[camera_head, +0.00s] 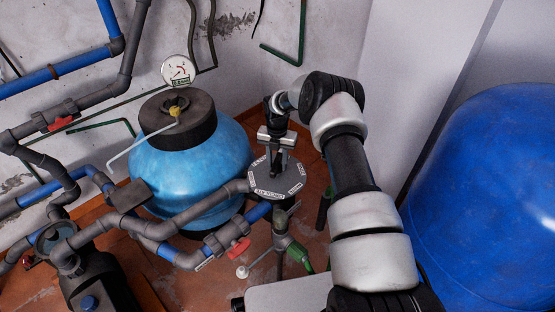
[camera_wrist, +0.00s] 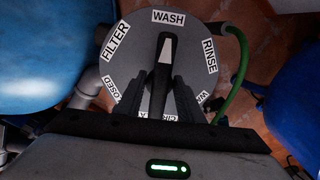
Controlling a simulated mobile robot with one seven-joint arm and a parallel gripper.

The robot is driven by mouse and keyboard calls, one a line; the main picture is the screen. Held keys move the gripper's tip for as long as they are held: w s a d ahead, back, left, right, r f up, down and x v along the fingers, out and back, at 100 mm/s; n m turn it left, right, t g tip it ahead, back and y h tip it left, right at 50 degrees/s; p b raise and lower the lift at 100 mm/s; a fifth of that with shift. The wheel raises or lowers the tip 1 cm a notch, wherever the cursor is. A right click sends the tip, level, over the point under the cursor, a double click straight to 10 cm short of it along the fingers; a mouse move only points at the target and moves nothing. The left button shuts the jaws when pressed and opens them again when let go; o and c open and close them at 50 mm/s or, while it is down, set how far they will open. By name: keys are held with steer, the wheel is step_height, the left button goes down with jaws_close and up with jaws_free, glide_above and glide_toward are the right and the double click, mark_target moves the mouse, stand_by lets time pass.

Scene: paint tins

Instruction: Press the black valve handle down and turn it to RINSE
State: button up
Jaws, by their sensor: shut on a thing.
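The grey round valve plate (camera_head: 262,184) sits on the pipework beside the light blue tank, and it fills the middle of the wrist view (camera_wrist: 122,72). White labels ring it: FILTER (camera_wrist: 116,41), WASH (camera_wrist: 168,18) and RINSE (camera_wrist: 209,56) read clearly, and the lower ones are partly hidden by my fingers. The black valve handle (camera_wrist: 167,48) lies across the plate with its narrow tip toward WASH. My gripper (camera_wrist: 161,85) is shut on the handle, one finger on each side. In the head view my gripper (camera_head: 277,151) comes down from above. Whether the handle is pressed down cannot be told.
The light blue tank (camera_head: 190,165) with a black cap and gauge (camera_head: 178,70) stands left of the valve. Pipes with red levers (camera_head: 238,249) run in front. A large dark blue tank (camera_head: 490,170) is at right. A green hose (camera_wrist: 241,65) curves beside RINSE.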

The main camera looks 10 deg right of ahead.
mark_target(278, 160)
steer(key=shift+f+b, duration=0.45)
steer(key=shift+b, duration=0.1)
steer(key=m, duration=0.6)
steer(key=shift+s+d+m, duration=0.15)
steer(key=shift+m, duration=0.25)
steer(key=m, duration=0.5)
steer(key=shift+s, duration=0.15)
steer(key=o, duration=1.2)
steer(key=shift+r, duration=0.1)
steer(key=shift+r+p, duration=1.55)
steer(key=shift+r, duration=1.9)
